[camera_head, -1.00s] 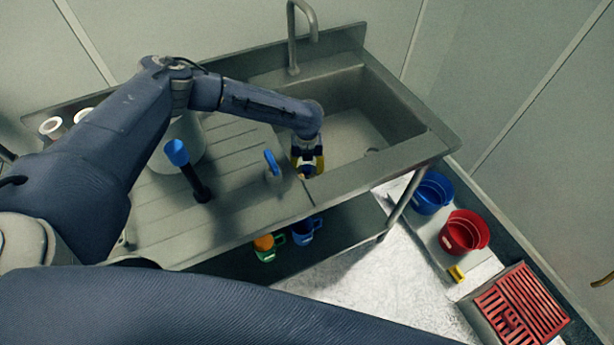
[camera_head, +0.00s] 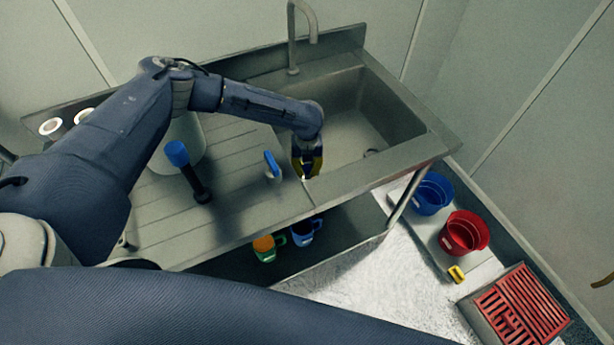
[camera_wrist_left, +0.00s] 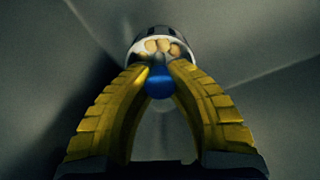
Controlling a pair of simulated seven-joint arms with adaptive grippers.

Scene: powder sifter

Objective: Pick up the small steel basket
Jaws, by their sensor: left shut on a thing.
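My left gripper (camera_head: 306,168) points down at the sink's front rim. In the left wrist view its two yellow fingers (camera_wrist_left: 160,88) converge on a small round metallic thing, which I take to be the small steel basket (camera_wrist_left: 137,44). The basket has a pale rim with tan spots and a blue knob (camera_wrist_left: 160,84) between the fingertips. The gripper is shut on it. In the head view the basket is too small and too covered to make out. My right gripper is not in view.
A blue-handled thing (camera_head: 272,166) stands just left of the gripper. The sink (camera_head: 350,120) and tap (camera_head: 292,40) lie behind. Mugs (camera_head: 303,233) sit on the lower shelf. Buckets (camera_head: 464,233) stand right.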

